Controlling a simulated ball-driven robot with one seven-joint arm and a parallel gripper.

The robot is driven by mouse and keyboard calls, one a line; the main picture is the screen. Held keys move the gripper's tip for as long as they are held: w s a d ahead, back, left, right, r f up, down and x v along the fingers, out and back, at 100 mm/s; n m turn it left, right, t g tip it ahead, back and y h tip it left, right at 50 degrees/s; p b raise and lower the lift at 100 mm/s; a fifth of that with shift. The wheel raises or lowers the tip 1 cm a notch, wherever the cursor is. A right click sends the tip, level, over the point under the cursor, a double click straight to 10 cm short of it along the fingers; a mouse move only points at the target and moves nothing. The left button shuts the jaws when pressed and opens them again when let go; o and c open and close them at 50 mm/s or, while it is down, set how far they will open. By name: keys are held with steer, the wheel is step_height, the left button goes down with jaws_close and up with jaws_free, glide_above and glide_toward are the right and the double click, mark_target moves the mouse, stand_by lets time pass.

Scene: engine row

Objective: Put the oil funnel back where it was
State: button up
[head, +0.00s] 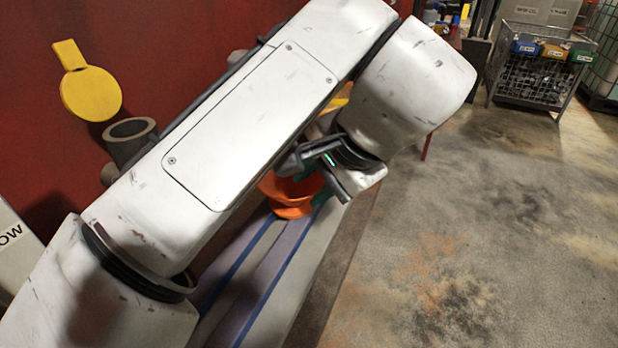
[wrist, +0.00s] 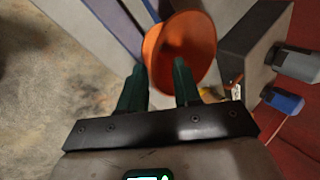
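The orange funnel (head: 290,194) shows below my forearm in the head view, over a striped ledge, partly hidden by my arm and gripper. In the wrist view the funnel (wrist: 183,40) appears as a wide, round orange bowl just beyond the fingertips. My gripper (wrist: 160,68) has its two dark green fingers apart. The left finger is by the funnel's rim and the right finger overlaps the bowl in the picture. No grip on it is visible, and I cannot tell whether they touch. In the head view my gripper (head: 318,178) is right beside the funnel.
The grey ledge (head: 255,290) with blue stripes runs along the red wall. A yellow disc (head: 90,92) and a dark pipe (head: 130,138) are at the left. A dark block (wrist: 250,40) lies close to the funnel. The floor (head: 480,240) at the right is clear.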

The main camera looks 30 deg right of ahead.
steer(key=p+v, duration=0.7)
steer(key=v, duration=0.2)
steer(key=shift+s+r, duration=0.15)
steer(key=shift+r, duration=0.15)
